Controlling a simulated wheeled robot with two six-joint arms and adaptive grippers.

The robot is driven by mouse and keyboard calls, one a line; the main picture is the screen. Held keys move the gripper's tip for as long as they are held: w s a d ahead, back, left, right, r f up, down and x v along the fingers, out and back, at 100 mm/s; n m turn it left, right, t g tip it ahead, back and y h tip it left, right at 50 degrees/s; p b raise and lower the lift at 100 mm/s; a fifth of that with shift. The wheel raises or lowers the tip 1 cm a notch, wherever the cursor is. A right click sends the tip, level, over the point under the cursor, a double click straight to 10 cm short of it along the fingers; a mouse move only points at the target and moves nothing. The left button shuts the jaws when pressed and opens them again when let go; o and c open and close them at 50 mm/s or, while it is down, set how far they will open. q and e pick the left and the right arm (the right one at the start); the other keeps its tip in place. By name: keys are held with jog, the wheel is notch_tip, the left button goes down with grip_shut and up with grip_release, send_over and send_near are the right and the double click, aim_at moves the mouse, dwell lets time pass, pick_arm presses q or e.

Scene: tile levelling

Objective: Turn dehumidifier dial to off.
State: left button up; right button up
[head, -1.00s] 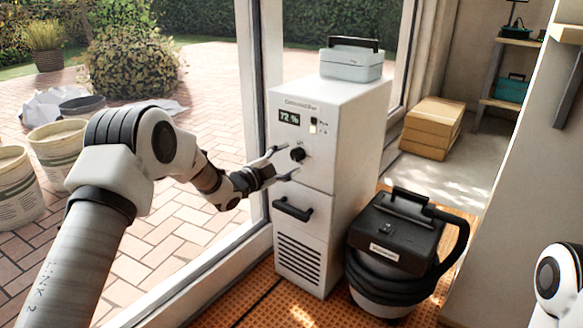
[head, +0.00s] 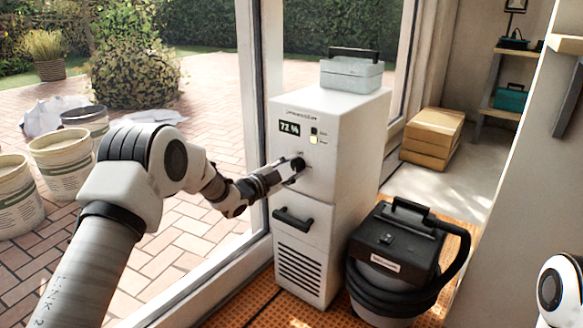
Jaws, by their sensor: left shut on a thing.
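The white dehumidifier (head: 325,135) stands upright on the orange mat beside the glass door frame. Its display (head: 289,127) reads 72 %, with two small indicators to the right of it, the lower one lit yellow. The black dial (head: 299,162) is on the front below the display. My left gripper (head: 294,169) is at the dial, shut on it, its fingers partly covering it. The dial's pointer and markings are too small to tell. The right gripper is out of view; only a bit of my right arm shows at the lower right edge.
A black and grey vacuum (head: 395,245) stands close to the dehumidifier's right side. A light grey case (head: 351,74) sits on top of the dehumidifier. Cardboard boxes (head: 432,135) lie behind, to the right. Buckets (head: 60,160) stand outside on the paving.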

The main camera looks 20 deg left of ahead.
pick_arm(q)
jog(key=n+p, duration=0.2)
jog(key=p, duration=0.1)
jog(key=n+p, duration=0.1)
jog(key=n, duration=0.1)
jog(key=shift+r+p, duration=0.25)
jog(key=shift+p, duration=0.15)
jog(key=n+p, duration=0.2)
jog(key=n, duration=0.1)
jog(key=shift+f+t, duration=0.1)
jog(key=shift+t, duration=0.2)
jog(key=n+p, duration=0.2)
jog(key=n, duration=0.2)
jog(key=shift+n, duration=0.4)
jog(key=n+p, duration=0.2)
jog(key=n, duration=0.3)
jog(key=shift+f+t+y, duration=0.1)
jog(key=shift+t+y, duration=0.3)
jog(key=n+y+p, duration=0.1)
jog(key=n, duration=0.5)
jog(key=shift+p, duration=0.35)
jog(key=n+p, duration=0.1)
jog(key=n, duration=0.4)
jog(key=shift+y, duration=0.3)
jog(key=n+p, duration=0.1)
jog(key=n, duration=0.4)
jog(key=shift+n, duration=0.3)
jog(key=shift+d+n+y+p, duration=0.1)
jog(key=shift+n+y+p, duration=0.35)
jog(key=shift+n, duration=1.65)
